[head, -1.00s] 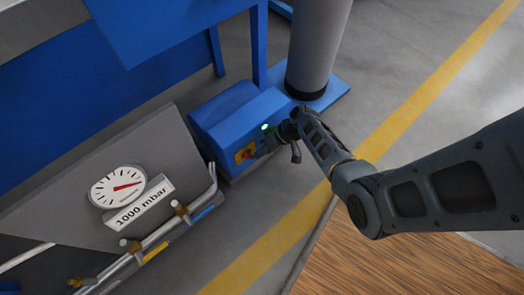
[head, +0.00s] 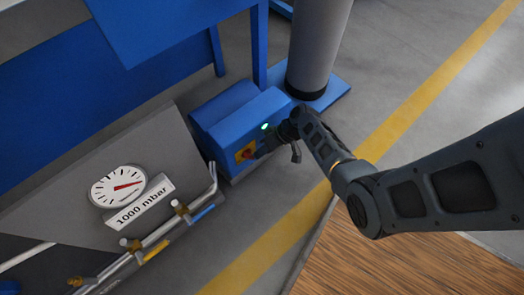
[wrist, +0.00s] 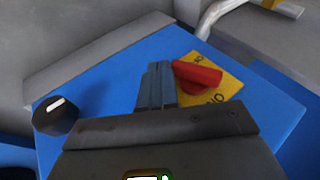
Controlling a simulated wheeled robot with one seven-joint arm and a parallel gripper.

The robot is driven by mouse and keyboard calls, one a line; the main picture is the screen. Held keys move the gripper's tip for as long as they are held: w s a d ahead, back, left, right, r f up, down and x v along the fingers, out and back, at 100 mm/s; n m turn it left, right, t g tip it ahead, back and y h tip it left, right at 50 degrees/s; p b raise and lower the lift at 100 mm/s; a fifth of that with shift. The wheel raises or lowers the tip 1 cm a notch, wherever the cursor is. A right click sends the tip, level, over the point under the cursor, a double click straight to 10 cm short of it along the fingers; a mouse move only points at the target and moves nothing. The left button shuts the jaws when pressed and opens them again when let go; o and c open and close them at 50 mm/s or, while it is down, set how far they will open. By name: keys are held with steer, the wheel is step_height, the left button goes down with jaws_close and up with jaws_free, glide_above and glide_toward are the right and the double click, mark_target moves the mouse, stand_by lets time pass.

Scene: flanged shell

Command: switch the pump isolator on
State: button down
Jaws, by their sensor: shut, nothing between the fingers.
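The pump isolator is a red rotary handle (wrist: 197,76) on a yellow plate (wrist: 225,86), set in a face of a blue box (head: 243,124). In the wrist view the handle lies roughly left to right, tilted slightly down to the right. Lettering on the plate is partly covered and hard to read. In the head view the isolator (head: 245,152) shows at the left of my gripper (head: 260,152). My gripper is shut and empty. Its fingertips (wrist: 157,82) are just left of the handle in the wrist view; I cannot tell whether they touch it.
A black knob with a white mark (wrist: 56,114) is on the same box. A gauge (head: 117,187) and pipes with valves (head: 165,226) stand to the left. A grey column (head: 317,50) rises behind. The floor at right is clear.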

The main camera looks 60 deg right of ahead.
steer(key=shift+r, duration=0.1)
stand_by(0.3)
steer(key=shift+r+p, duration=0.75)
